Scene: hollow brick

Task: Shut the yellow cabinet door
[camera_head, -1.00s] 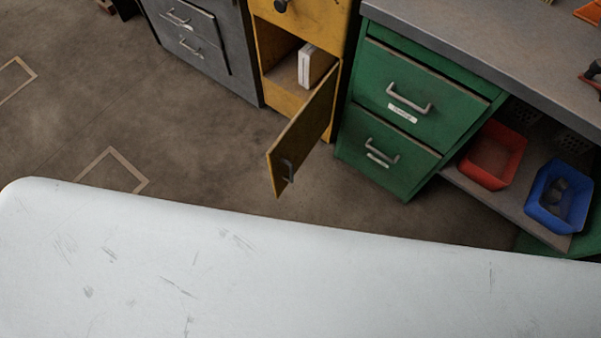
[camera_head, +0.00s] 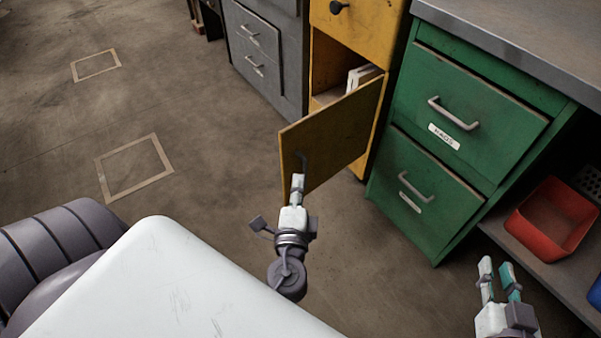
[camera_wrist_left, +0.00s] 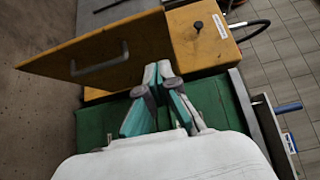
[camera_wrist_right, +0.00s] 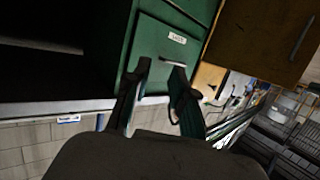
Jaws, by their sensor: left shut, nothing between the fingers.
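The yellow cabinet (camera_head: 396,28) stands between a grey and a green cabinet. Its yellow door (camera_head: 338,138) is open, swung out from the right side of the compartment. The door also shows in the left wrist view (camera_wrist_left: 60,62), with a grey bar handle (camera_wrist_left: 100,63), and in the right wrist view (camera_wrist_right: 262,38). My left gripper (camera_head: 298,178) is shut and empty by the door's lower left part, just below the handle; I cannot tell whether it touches. My right gripper (camera_head: 496,264) is open and empty, in front of the green cabinet, away from the door.
A white object (camera_head: 360,78) stands inside the compartment. The green cabinet (camera_head: 462,110) is close to the door's right. A red bin (camera_head: 552,218) sits on a low shelf at right. The floor left of the door is clear, with taped outlines (camera_head: 135,165).

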